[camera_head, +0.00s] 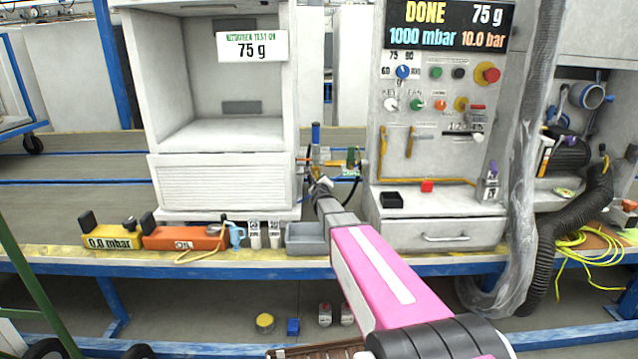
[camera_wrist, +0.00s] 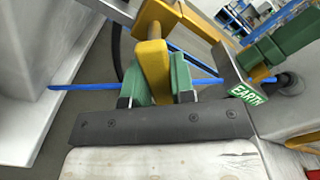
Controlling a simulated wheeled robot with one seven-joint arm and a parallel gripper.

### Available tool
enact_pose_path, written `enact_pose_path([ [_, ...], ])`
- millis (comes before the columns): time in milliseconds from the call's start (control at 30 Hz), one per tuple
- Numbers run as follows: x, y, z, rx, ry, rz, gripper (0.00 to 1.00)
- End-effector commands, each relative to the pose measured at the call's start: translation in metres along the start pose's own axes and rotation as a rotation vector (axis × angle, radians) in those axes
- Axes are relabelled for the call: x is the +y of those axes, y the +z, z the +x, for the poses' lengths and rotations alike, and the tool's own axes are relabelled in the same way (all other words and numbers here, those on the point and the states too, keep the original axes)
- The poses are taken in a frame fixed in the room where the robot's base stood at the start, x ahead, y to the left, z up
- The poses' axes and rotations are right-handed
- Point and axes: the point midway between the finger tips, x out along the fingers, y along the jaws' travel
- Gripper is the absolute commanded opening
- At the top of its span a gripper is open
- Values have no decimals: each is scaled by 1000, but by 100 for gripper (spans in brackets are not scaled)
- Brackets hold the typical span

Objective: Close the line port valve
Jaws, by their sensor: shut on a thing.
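In the wrist view my gripper (camera_wrist: 160,92) is shut on a yellow valve lever (camera_wrist: 153,62), which stands between its green finger pads. The lever joins a yellow fitting at the top of the view; the lever's lower end is hidden between the pads. In the head view my gripper (camera_head: 320,187) reaches up to the small pipe and valve assembly (camera_head: 328,163) between the white cabinet and the control panel. There the lever is too small and covered to make out. No label for the line port is readable.
A green part (camera_wrist: 262,58) and an EARTH tag (camera_wrist: 243,93) are close right of my gripper. A blue rod (camera_wrist: 90,87) runs behind it. The white cabinet (camera_head: 222,180) and control panel (camera_head: 440,130) flank the assembly. A grey tray (camera_head: 305,240) is on the bench below.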

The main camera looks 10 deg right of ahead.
Motion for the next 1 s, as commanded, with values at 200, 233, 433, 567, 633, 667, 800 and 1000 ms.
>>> enact_pose_path([
  [200, -6, 1, -1, 0, 1, -207, 0],
  [233, -6, 1, -1, 0, 1, -235, 0],
  [433, -11, 2, -1, 0, 1, -422, 0],
  [567, -14, 4, -1, 0, 2, -533, 0],
  [633, -15, 4, -1, 0, 2, -587, 0],
  [667, -15, 5, -1, 0, 2, -608, 0],
  [800, -17, 6, -1, 0, 3, -696, 0],
  [1000, -18, 7, -1, 0, 3, -781, 0],
])
